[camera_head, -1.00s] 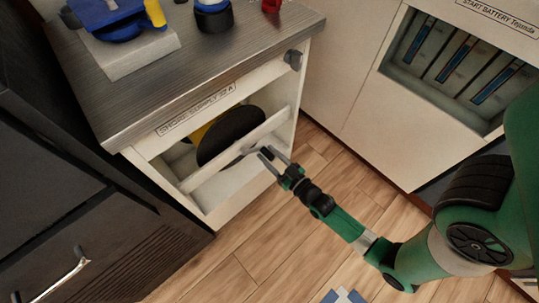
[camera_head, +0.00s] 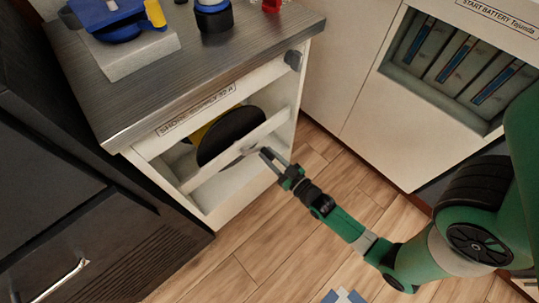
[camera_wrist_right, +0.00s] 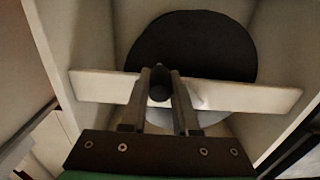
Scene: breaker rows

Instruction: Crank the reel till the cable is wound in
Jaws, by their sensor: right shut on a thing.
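The reel (camera_head: 232,137) shows as a large black disc with a yellow part behind it, inside the open bay of the white cabinet labelled as shore supply. In the right wrist view the black disc (camera_wrist_right: 190,45) stands behind a pale bar. My right gripper (camera_head: 266,155) is at the front of the bay, by the bar. In the wrist view its fingers (camera_wrist_right: 160,88) are shut on a dark round crank handle (camera_wrist_right: 160,84). The rest of the crank and the cable cannot be made out. My left gripper is not in view.
The pale bar (camera_head: 205,175) crosses the bay in front of the reel. A dark knob (camera_head: 293,60) sits at the cabinet's upper right. A blue device (camera_head: 110,15) stands on the countertop. Dark drawers (camera_head: 60,200) stand at left, a battery bay (camera_head: 455,65) at right.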

